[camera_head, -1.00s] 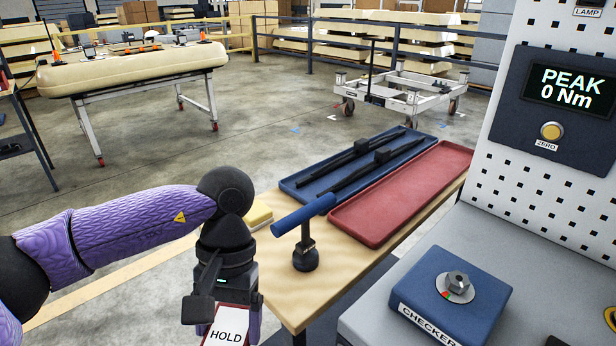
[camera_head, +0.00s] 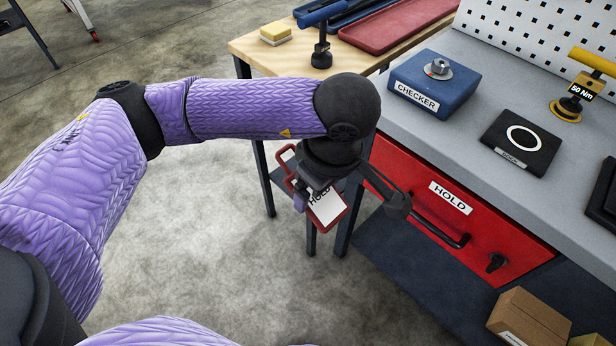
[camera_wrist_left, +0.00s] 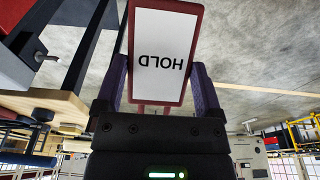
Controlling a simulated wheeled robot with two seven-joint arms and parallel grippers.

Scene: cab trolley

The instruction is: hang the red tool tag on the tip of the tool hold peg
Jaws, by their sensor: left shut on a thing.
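The red tool tag (camera_head: 328,207) has a red rim and a white face marked HOLD. My left gripper (camera_head: 314,195) is shut on it and holds it in the air in front of the bench. In the left wrist view the tag (camera_wrist_left: 165,62) sits between the two purple fingers, its face toward the camera. A red loop-like part shows left of the gripper. A red drawer front (camera_head: 400,187) with a HOLD label is to the right of the tag, apart from it. A short black peg or knob (camera_head: 496,262) sticks out at its lower right; I cannot tell which. My right gripper is not in view.
A black bar handle (camera_head: 440,228) projects from the drawer front. The bench top carries a blue checker block (camera_head: 436,84), a black pad (camera_head: 521,141) and a yellow-handled tool (camera_head: 590,66). A wooden table (camera_head: 262,50) stands behind. A cardboard box (camera_head: 528,318) is at lower right.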

